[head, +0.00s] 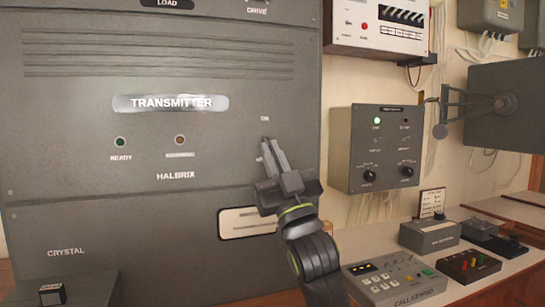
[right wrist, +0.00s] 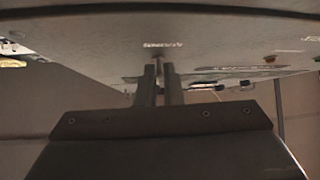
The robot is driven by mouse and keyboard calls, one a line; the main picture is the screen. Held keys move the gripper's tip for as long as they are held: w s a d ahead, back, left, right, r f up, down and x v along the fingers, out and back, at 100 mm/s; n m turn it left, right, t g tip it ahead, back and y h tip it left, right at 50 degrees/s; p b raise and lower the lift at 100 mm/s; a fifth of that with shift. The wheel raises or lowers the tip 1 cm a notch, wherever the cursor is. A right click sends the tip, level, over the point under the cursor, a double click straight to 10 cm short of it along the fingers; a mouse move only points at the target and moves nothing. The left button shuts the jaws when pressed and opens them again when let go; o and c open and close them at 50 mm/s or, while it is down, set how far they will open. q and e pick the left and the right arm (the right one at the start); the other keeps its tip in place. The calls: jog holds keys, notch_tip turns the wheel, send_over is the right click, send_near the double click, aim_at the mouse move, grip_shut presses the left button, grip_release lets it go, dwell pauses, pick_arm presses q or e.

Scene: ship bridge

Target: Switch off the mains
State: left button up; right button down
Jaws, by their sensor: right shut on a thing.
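The grey transmitter cabinet (head: 75,190) fills the left of the head view. The mains switch is a small lever on its right side, under an "ON" label; my fingers mostly hide it in the head view. My right gripper (head: 266,147) reaches up to the panel there, its fingers close together. In the right wrist view, the small lever (right wrist: 158,67) shows between the fingertips of my right gripper (right wrist: 159,80), which is shut on it. Whether the lever is up or down is hard to tell. My left gripper is out of view.
The cabinet has a dark green "READY" lamp (head: 120,142) and a dull amber lamp (head: 180,140). A grey wall box (head: 378,150) with a lit green lamp hangs to the right. A desk with a keypad console (head: 395,283) and small boxes lies at lower right.

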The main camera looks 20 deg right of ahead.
jog(key=c, duration=1.6)
grip_release()
jog(key=shift+o, duration=0.2)
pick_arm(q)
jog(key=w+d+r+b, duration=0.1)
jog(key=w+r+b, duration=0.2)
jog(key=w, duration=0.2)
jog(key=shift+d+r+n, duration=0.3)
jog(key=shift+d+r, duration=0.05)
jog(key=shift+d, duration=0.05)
pick_arm(e)
jog(key=v, duration=1.7)
jog(key=shift+f, duration=0.2)
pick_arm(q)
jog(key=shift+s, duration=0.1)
